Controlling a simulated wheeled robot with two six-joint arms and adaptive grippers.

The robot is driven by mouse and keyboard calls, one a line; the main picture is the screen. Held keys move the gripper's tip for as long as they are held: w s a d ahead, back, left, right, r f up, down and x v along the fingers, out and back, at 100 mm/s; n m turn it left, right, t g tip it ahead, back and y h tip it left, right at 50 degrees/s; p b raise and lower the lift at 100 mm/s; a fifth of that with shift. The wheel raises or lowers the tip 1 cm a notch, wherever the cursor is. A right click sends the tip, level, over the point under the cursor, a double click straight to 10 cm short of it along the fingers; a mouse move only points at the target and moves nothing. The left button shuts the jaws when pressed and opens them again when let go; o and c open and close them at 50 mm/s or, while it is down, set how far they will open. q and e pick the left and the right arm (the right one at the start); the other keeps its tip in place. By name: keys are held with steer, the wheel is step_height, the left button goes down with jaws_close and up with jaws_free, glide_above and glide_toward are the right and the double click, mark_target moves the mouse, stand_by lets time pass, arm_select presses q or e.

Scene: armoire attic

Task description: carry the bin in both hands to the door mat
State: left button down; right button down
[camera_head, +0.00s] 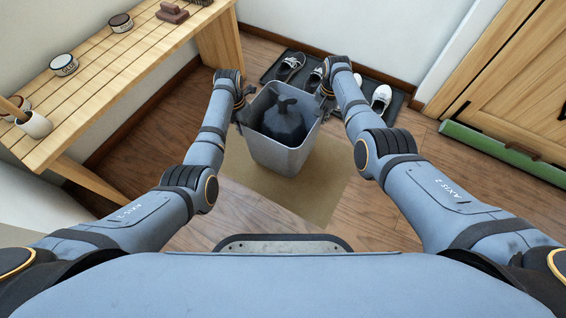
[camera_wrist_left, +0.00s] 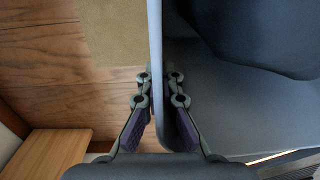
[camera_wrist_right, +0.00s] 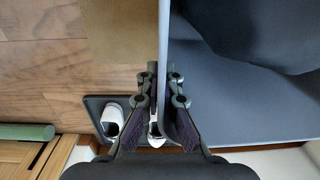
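The grey bin (camera_head: 283,155) stands upright in the head view, with a dark tied bag (camera_head: 284,122) inside. My left gripper (camera_head: 241,104) is at the bin's left rim, and my right gripper (camera_head: 327,92) is at its right rim. In the left wrist view my left fingers (camera_wrist_left: 160,88) close on either side of the bin wall (camera_wrist_left: 155,45). In the right wrist view my right fingers (camera_wrist_right: 160,88) pinch the opposite wall (camera_wrist_right: 163,40). The tan door mat (camera_head: 310,200) lies under the bin in the head view. I cannot tell whether the bin's base touches it.
A dark shoe tray (camera_head: 397,106) with several shoes lies behind the bin by the wall. A slatted wooden bench (camera_head: 110,75) with small pots and brushes stands at left. A wooden door (camera_head: 510,70) with a green roll (camera_head: 500,150) at its foot is at right. Floor right of the mat is clear.

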mark_target(320, 128)
arm_select(q)
steer(key=shift+f, duration=0.5)
arm_select(e)
steer(key=shift+w+f, duration=0.1)
steer(key=shift+f, duration=0.4)
arm_select(q)
steer(key=shift+f, duration=0.15)
arm_select(e)
steer(key=shift+f, duration=0.1)
